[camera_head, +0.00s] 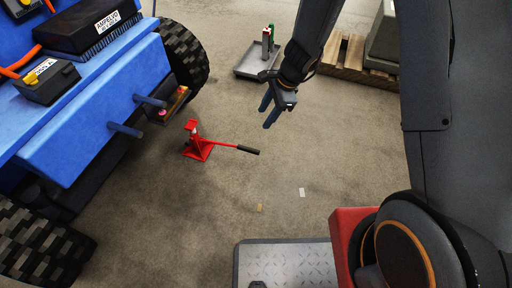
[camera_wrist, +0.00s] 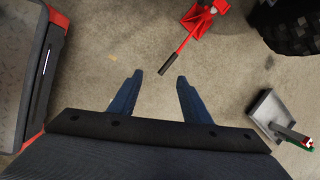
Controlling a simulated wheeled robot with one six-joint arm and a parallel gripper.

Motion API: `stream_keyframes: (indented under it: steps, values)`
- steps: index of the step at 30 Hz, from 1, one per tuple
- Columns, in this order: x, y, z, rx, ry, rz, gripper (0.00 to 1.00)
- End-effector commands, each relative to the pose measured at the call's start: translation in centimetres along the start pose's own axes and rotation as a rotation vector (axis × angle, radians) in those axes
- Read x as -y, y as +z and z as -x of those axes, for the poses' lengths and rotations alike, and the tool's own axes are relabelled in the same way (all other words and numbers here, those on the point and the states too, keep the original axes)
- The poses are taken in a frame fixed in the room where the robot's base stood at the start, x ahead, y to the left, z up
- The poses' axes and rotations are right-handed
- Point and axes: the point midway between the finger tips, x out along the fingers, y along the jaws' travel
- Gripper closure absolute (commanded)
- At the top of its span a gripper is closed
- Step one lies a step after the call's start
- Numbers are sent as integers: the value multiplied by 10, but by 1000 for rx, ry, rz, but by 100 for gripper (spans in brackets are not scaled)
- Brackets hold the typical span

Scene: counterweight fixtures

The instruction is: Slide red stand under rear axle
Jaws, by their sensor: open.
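The red stand (camera_head: 198,143) stands upright on the floor beside the blue vehicle (camera_head: 95,120), with its red handle and black grip (camera_head: 248,150) reaching out to the right. In the wrist view the stand (camera_wrist: 199,19) is at the top, and its black grip (camera_wrist: 167,64) points down towards the gap between my fingers. My gripper (camera_head: 268,112) is open and empty, above the floor to the right of the stand; its two blue fingers also show in the wrist view (camera_wrist: 156,98). The grip is beyond the fingertips, not between them. The rear axle is not clearly visible.
A grey tray (camera_head: 258,66) with small red and green items lies behind my gripper. A wooden pallet (camera_head: 345,58) with a grey block is at the back right. A black tire (camera_head: 183,58) is at the vehicle's far end, another (camera_head: 40,245) at the near left. The middle floor is clear.

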Motion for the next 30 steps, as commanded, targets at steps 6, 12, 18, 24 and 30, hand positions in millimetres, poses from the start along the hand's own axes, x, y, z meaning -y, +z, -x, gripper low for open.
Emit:
stream_keyframes:
  steps: [6, 12, 18, 24, 30]
  values:
    - [21, -29, -128, 3, -19, -282, 56]
    - [30, -48, -203, -4, -34, -480, 56]
    - [32, -56, -234, -8, -41, -568, 56]
    - [33, -57, -246, -8, -42, -579, 56]
    - [33, -57, -268, -9, -42, -577, 56]
